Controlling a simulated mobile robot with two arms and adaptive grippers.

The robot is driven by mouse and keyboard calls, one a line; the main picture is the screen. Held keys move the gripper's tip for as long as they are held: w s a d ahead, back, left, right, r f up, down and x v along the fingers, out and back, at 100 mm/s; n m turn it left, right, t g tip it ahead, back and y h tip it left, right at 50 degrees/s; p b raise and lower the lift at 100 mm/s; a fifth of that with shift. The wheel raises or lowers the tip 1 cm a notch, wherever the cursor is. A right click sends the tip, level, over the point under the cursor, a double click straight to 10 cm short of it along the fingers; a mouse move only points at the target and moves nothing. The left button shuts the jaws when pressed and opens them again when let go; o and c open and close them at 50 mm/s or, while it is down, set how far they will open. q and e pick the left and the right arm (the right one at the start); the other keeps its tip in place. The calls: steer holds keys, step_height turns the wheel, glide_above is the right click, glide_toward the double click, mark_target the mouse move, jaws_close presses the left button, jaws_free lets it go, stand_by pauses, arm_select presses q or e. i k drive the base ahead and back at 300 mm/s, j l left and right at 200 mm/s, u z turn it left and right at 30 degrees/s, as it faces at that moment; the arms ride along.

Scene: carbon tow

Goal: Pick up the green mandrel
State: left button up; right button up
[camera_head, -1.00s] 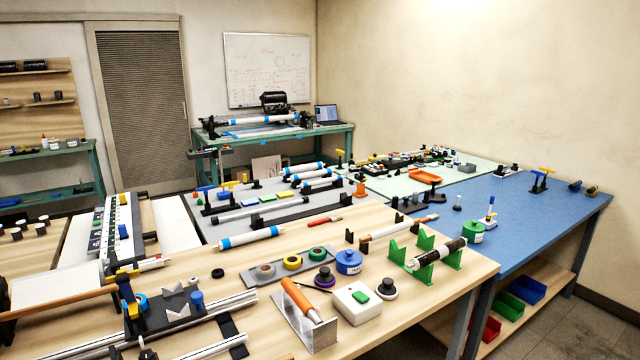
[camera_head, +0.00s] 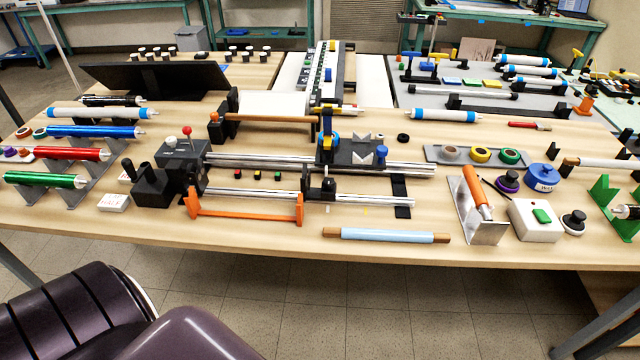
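The green mandrel (camera_head: 46,180) is a shiny green rod with pale ends. It lies across grey stands (camera_head: 75,195) at the left front of the wooden table, below a red mandrel (camera_head: 73,153) and a blue mandrel (camera_head: 96,132). Nothing is touching it except its stands, as far as I can see. Neither of my grippers is in view. Dark purple rounded parts at the lower left look like my own body, and no fingers show on them.
A black-and-grey winding machine (camera_head: 172,170) with steel rails stands right of the mandrels. A small white box (camera_head: 113,202) lies between them. An orange frame (camera_head: 245,212) and a light blue roller (camera_head: 386,235) lie near the front edge of the wooden table (camera_head: 280,240).

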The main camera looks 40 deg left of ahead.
mark_target(70, 181)
steer(key=u, duration=2.75)
steer(key=z, duration=1.65)
steer(key=u, duration=1.65)
steer(key=z, duration=0.15)
